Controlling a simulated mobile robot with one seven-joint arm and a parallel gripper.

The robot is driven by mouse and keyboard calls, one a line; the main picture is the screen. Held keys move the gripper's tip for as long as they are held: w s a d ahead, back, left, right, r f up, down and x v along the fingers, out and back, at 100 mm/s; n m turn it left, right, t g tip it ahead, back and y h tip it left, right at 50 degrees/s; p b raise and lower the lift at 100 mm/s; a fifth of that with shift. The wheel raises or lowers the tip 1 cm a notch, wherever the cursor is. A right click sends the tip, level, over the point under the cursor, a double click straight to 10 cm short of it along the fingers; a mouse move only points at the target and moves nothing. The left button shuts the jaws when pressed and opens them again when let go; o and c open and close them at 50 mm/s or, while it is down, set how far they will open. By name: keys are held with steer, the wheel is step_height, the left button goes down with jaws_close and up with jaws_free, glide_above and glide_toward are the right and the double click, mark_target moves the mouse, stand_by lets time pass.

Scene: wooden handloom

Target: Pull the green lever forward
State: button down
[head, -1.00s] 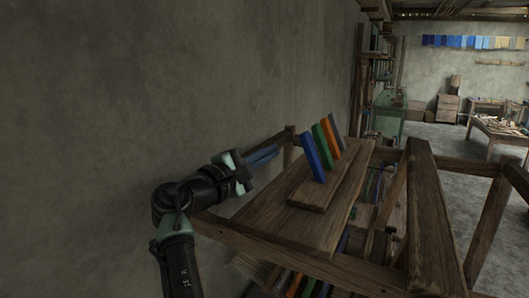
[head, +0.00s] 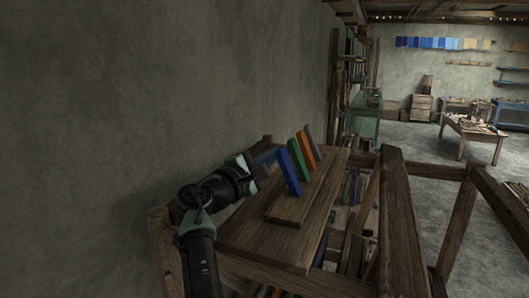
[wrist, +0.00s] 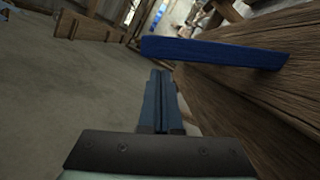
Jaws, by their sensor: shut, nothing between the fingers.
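The green lever (head: 298,160) stands in a row on the wooden loom top, between the blue lever (head: 288,173) and the orange lever (head: 307,149). Its top leans left in the head view. My gripper (head: 267,157) is shut and empty, just left of the blue lever and apart from the green one. In the wrist view my shut fingers (wrist: 160,78) point forward, with the blue lever (wrist: 215,53) crossing ahead and to the right. The green lever cannot be made out there.
The levers rise from a raised board (head: 283,208) on the loom. A bare wall (head: 150,100) runs along the left. A loom beam (head: 400,220) stands to the right.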

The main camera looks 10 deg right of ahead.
steer(key=shift+s+d+r, duration=0.3)
steer(key=shift+d, duration=0.15)
